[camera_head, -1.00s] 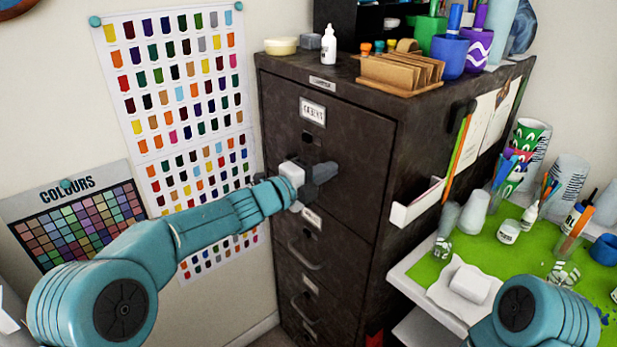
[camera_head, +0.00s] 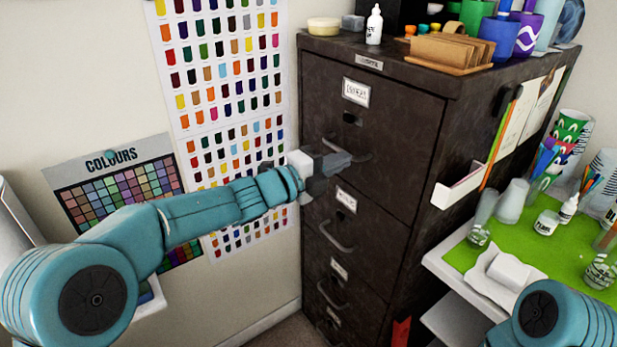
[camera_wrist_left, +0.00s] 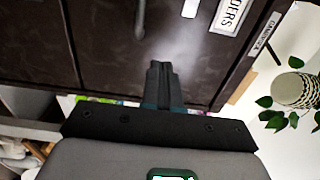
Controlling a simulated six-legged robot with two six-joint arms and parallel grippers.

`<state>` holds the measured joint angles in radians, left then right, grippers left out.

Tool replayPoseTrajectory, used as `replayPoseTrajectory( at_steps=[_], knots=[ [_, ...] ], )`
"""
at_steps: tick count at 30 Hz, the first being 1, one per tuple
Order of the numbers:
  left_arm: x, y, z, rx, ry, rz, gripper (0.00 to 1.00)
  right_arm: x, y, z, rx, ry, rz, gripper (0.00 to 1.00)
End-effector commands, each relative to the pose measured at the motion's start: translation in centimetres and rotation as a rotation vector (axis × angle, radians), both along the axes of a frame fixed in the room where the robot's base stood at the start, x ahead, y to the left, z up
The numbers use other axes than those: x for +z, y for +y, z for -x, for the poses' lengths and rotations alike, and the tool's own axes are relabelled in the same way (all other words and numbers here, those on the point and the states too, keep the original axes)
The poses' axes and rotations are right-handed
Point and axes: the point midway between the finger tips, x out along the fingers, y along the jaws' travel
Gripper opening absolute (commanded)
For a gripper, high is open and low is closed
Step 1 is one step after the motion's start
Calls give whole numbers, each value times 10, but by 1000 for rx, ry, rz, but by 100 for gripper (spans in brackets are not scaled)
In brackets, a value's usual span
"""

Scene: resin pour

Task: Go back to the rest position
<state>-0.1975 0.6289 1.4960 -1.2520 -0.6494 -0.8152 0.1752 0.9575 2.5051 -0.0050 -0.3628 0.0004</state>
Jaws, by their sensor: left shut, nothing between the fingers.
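My left gripper (camera_head: 340,161) is shut and empty, in front of the top drawer of the dark filing cabinet (camera_head: 400,112), close to that drawer's handle (camera_head: 362,152). I cannot tell from the head view whether it touches the handle. In the left wrist view the shut fingers (camera_wrist_left: 159,75) point at the dark cabinet front (camera_wrist_left: 105,50), with a handle to their upper left. My right arm shows only as a teal joint at the lower right of the head view; its gripper is out of view.
The cabinet's drawers look closed. A small table with a green mat (camera_head: 562,254) and several bottles and cups stands at the right. Pots and a card rack (camera_head: 447,53) crowd the cabinet top. Colour charts (camera_head: 228,75) hang on the wall at left.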

Motion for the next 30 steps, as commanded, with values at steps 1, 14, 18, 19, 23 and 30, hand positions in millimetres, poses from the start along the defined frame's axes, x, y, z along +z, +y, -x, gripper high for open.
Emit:
replayPoseTrajectory(
  at_steps=[1, 14, 18, 19, 23, 30],
  knots=[
    [-2, 7, 6, 1, -1, 0, 0, -5, 0, 0, -1, 0, 0, 57],
    [-6, 55, 36, 14, 16, -2, 0, -9, 0, 0, -1, 0, 0, 57],
    [-72, 69, 29, 37, 173, 2, 0, 3, 0, 0, -1, -1, 0, 57],
    [-94, 71, 31, 51, 236, 19, 0, 5, 0, 0, -1, -1, 0, 57],
    [-201, 85, 54, 175, 605, 148, 0, 15, 0, 0, -1, -1, 0, 57],
    [-365, 108, 170, 597, 1393, 464, 0, 27, 0, 0, -1, -1, 0, 57]
  ],
)
